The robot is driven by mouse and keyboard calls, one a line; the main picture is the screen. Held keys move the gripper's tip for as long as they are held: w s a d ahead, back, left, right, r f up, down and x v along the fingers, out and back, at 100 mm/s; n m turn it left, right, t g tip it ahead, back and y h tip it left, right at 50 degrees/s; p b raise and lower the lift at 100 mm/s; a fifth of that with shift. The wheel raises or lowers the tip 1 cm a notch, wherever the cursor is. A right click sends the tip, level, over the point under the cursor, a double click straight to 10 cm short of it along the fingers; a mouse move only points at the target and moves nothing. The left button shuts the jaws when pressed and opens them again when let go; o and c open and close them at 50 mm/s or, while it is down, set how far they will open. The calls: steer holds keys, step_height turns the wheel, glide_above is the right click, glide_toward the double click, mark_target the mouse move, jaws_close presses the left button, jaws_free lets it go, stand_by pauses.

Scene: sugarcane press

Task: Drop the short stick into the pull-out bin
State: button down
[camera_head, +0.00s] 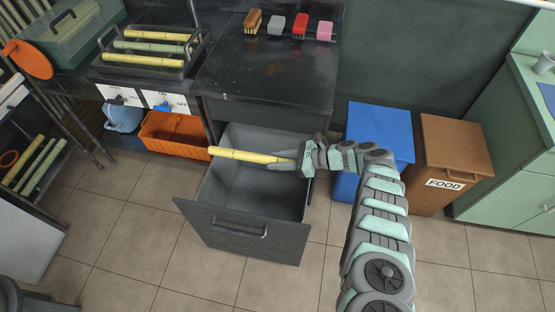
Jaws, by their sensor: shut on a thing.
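A short yellow stick (240,154) is held roughly level by my gripper (284,160), which is shut on its right end. The stick's free end points left. The pull-out bin (238,228) is a grey drawer under the black counter, pulled open with its handle facing the front. Its inside looks empty where I can see it. The stick and my gripper are over the bin's opening, with the stick's left end near the bin's left wall. How high the stick is above the bin is hard to tell.
A blue bin (384,128) and a brown FOOD bin (447,158) stand to the right. An orange crate (172,134) sits left of the drawer. Tiled floor is clear in front.

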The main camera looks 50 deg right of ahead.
step_height(320, 180, down, 4)
steer(key=b, duration=0.2)
steer(key=shift+r+b, duration=0.25)
steer(key=shift+b, duration=0.05)
steer(key=c, duration=1)
jaws_free()
steer(key=v, duration=1)
steer(key=shift+s+d+r+p, duration=0.2)
steer(key=shift+s+r+p, duration=0.05)
steer(key=shift+p, duration=0.1)
